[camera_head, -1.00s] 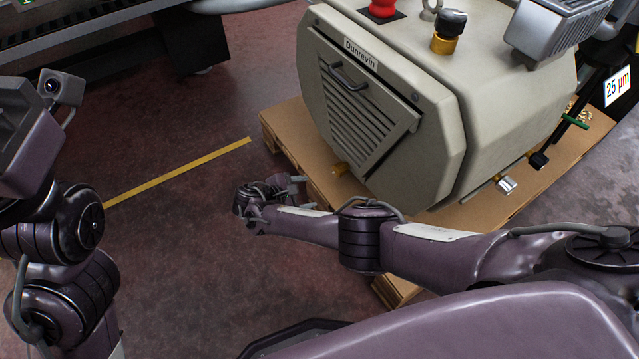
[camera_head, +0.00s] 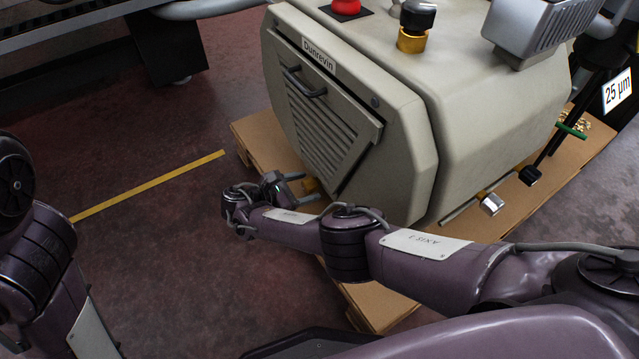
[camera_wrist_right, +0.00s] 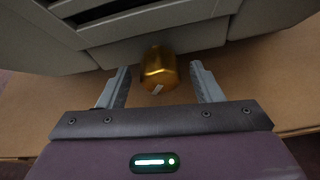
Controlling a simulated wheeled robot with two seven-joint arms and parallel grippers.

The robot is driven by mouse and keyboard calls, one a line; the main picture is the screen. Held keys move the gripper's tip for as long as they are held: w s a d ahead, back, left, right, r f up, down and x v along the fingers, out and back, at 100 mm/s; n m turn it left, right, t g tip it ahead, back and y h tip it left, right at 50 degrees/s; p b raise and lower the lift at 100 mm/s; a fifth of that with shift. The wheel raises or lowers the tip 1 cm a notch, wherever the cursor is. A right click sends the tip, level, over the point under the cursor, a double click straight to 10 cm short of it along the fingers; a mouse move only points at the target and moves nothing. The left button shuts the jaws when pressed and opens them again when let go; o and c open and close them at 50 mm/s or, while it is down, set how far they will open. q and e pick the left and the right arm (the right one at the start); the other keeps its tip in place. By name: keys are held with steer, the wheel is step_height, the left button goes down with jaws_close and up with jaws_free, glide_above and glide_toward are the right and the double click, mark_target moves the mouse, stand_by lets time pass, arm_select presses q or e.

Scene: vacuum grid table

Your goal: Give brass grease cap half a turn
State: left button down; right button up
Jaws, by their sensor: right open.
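The brass grease cap (camera_wrist_right: 158,68) sticks out from the lower edge of the grey machine (camera_head: 360,130) in the right wrist view, with a pale mark on its end face. In the head view the cap (camera_head: 311,185) shows small beside my right gripper (camera_head: 304,189). My right gripper is open; in the right wrist view its two fingers (camera_wrist_right: 160,84) stand on either side of the cap, with a gap on each side. The fingertips reach about level with the cap. My left arm shows at the left edge of the head view, but its gripper is out of frame.
The machine stands on a cardboard-brown pallet (camera_head: 262,139). Its louvred door with a handle (camera_head: 303,82) is just above the cap. A yellow floor line (camera_head: 150,186) crosses open floor to the left. A metal-tipped fitting (camera_head: 490,203) sticks out at the machine's right.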

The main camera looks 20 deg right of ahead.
stand_by(0.3)
steer(key=c, duration=1)
steer(key=shift+r+p, duration=0.1)
steer(key=shift+p, duration=0.3)
